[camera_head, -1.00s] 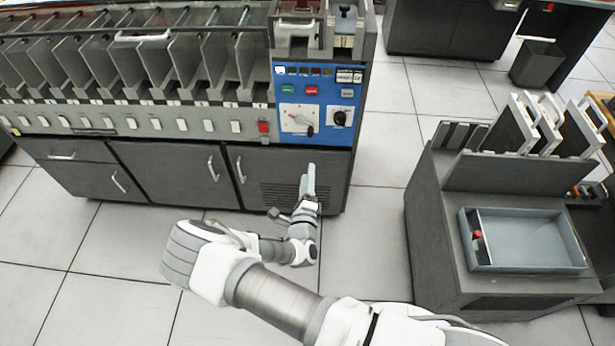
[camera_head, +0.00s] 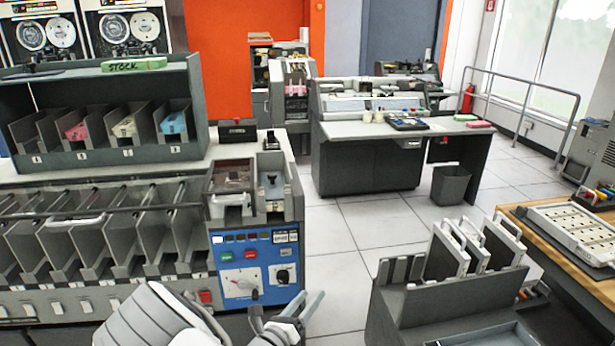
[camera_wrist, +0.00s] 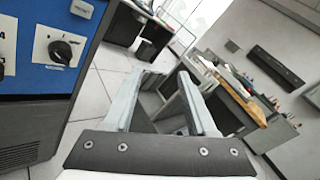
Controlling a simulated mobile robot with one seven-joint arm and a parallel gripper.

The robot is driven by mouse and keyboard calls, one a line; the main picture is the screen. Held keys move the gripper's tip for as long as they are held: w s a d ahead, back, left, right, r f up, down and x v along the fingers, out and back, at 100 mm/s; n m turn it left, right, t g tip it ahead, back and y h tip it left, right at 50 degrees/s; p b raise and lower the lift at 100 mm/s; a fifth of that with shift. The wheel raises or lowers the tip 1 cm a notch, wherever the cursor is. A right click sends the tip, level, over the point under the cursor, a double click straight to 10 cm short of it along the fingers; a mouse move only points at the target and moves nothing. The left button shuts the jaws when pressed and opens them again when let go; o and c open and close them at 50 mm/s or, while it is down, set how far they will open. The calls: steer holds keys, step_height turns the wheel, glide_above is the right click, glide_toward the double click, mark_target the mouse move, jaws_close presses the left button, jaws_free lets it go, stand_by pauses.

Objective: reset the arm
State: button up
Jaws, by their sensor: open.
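My gripper (camera_head: 282,318) is at the bottom of the head view, in front of the sorting machine's blue control panel (camera_head: 232,265). Its fingers point up and to the right. In the wrist view my gripper (camera_wrist: 165,95) is open, with two grey fingers apart and nothing between them. The blue panel (camera_wrist: 38,50) with a black knob is to the left of the fingers there. My arm covers part of the machine's lower front in the head view.
A dark cart (camera_head: 400,310) with upright panels stands to the right, beside a wooden-topped table (camera_head: 560,250). A desk (camera_head: 365,130) and a waste bin (camera_head: 450,185) stand farther back. Tiled floor (camera_head: 335,265) is clear between the machine and the cart. A stock rack (camera_head: 95,70) sits on the machine.

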steer(key=s+d+r+m+g+p, duration=0.1)
steer(key=s+d+r+m+g, duration=0.5)
steer(key=d+r+m, duration=0.3)
steer(key=s+d+r+m+g+p, duration=0.2)
steer(key=s+d+r+m+g, duration=0.3)
steer(key=d+r+m+g, duration=0.45)
steer(key=s+a+r+m+t+y+p, duration=0.1)
steer(key=s+a+r+m+t+y, duration=0.1)
steer(key=s+r+m, duration=0.5)
steer(key=s+a+r+m+t+y+p, duration=0.2)
steer(key=s+r+m+t+y, duration=0.2)
steer(key=s+r+m+y, duration=0.3)
steer(key=s+r+m, duration=0.1)
steer(key=m, duration=0.2)
steer(key=shift+s+a+p, duration=0.25)
steer(key=shift+s+p, duration=0.05)
steer(key=shift+s, duration=0.05)
